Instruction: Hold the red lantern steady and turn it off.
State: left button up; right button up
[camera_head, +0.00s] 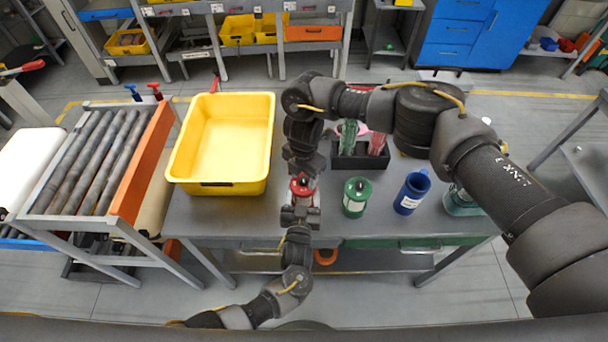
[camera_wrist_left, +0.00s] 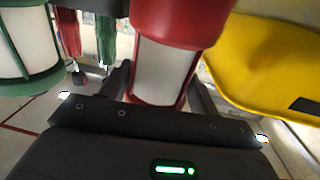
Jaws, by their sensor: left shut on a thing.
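The red lantern (camera_head: 302,187) stands at the front of the grey table, to the right of the yellow crate. It shows large in the left wrist view (camera_wrist_left: 170,65), with a red cap, red frame and pale cylinder. My left gripper (camera_head: 300,214) reaches in from the front and is shut on the lantern, one finger on each side. My right gripper (camera_head: 304,168) comes down from above and behind, close over the lantern's top. Its fingers are hard to make out, and whether they touch the lantern cannot be told. The lantern's top and switch are mostly hidden.
A green lantern (camera_head: 356,197) stands just right of the red one, with a blue canister (camera_head: 411,192) beyond it. A black box (camera_head: 345,162) holding red and green items is behind. The empty yellow crate (camera_head: 220,188) is at left, beside a roller conveyor (camera_head: 90,160).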

aim_at(304, 179)
notch_tip(304, 179, up, 12)
dwell(0.7)
pick_arm(q)
jog(key=o, duration=1.3)
